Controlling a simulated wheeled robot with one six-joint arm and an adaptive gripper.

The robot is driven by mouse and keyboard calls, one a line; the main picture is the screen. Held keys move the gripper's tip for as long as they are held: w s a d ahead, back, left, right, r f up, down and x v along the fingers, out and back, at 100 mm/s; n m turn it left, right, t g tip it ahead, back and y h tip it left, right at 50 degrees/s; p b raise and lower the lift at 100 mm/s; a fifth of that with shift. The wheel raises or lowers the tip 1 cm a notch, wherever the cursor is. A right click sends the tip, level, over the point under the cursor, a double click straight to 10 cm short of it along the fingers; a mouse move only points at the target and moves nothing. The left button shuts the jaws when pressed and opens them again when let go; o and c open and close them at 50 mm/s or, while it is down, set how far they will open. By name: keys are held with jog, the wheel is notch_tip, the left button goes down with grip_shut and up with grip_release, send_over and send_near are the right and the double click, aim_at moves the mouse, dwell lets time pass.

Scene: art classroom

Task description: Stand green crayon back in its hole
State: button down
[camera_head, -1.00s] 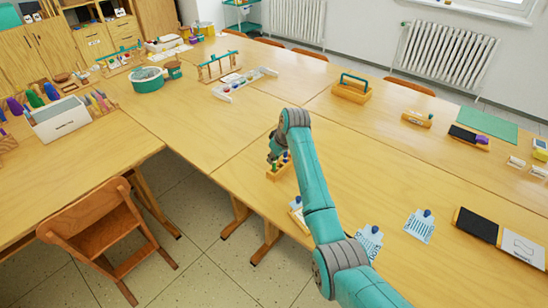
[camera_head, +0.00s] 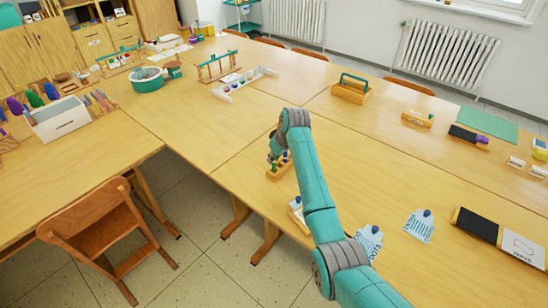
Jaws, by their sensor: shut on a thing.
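A small wooden block with crayons standing in it (camera_head: 279,173) sits on the table near the middle of the view. A dark blue crayon (camera_head: 286,158) stands toward its right end. My gripper (camera_head: 272,158) is at the block's left part, pointing down just above it. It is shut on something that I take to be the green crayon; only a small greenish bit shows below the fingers. My arm hides part of the area, and I cannot tell whether the crayon is in a hole.
A small wooden holder (camera_head: 297,213) lies partly behind my arm. Clipped cards (camera_head: 419,227) lie to the right. The table between is clear.

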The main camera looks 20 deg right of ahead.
jog(key=shift+f, duration=1.4)
dwell(2.3)
jog(key=c, duration=1.1)
grip_release()
jog(key=shift+o, duration=0.2)
jog(key=shift+o, duration=1.3)
jog(key=shift+r, duration=3)
